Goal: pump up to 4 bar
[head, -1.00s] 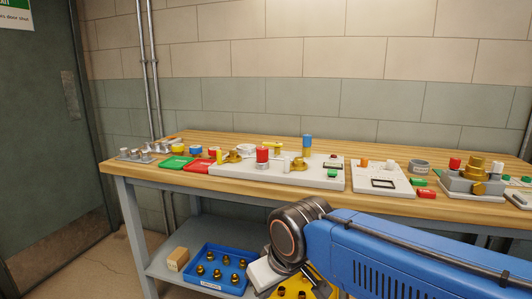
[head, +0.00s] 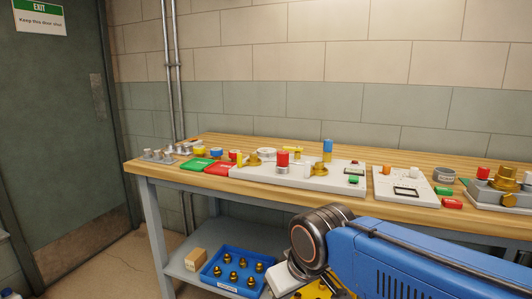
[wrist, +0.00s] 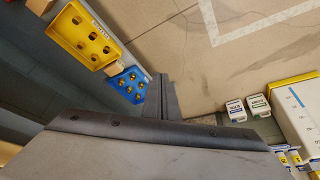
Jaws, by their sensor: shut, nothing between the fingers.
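A long white panel (head: 270,175) lies on the wooden bench. It carries a red knob (head: 283,158), brass fittings (head: 254,158), a yellow handle (head: 293,150), a blue-topped post (head: 327,150) and a small display (head: 354,171) with a green button (head: 353,180). A second white panel (head: 400,202) to its right has another display (head: 406,191). No pressure reading is legible, and I cannot tell which part is the pump. My gripper (wrist: 164,92) is shut and empty in the wrist view, above the floor and apart from the panels. The head view does not show its fingertips.
A blue tray (head: 207,276) of brass fittings and a wooden block (head: 196,259) sit on the lower shelf. A yellow tray (wrist: 68,35) shows in the wrist view. A grey block with brass fittings (head: 503,178) stands at the bench's right. A door (head: 55,140) is at left.

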